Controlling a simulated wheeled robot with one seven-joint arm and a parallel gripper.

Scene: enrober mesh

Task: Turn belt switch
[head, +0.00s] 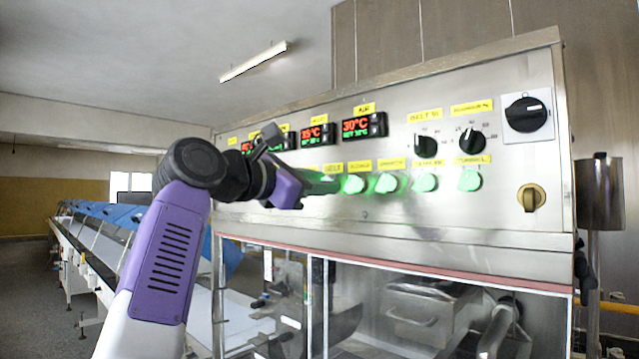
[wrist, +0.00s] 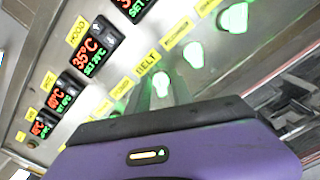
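The belt switch (wrist: 162,82) is a green-lit knob below the yellow BELT label (wrist: 149,63) in the wrist view. My gripper (wrist: 165,92) is at this knob, with one narrow finger on each side of it. The fingers are apart, with the knob showing between their tips; I cannot tell whether they touch it. In the head view, my gripper (head: 325,186) reaches the panel from the left, just below the BELT label (head: 333,169). A green glow shows at its tip, and the belt switch itself is mostly hidden there.
Further green-lit switches stand close to the right, the nearest being the blower switch (head: 353,184). Red temperature displays (head: 362,127) and black dials (head: 425,145) sit above. A glass-fronted cabinet (head: 400,310) is below the steel panel (head: 500,220). A long conveyor (head: 100,270) runs off left.

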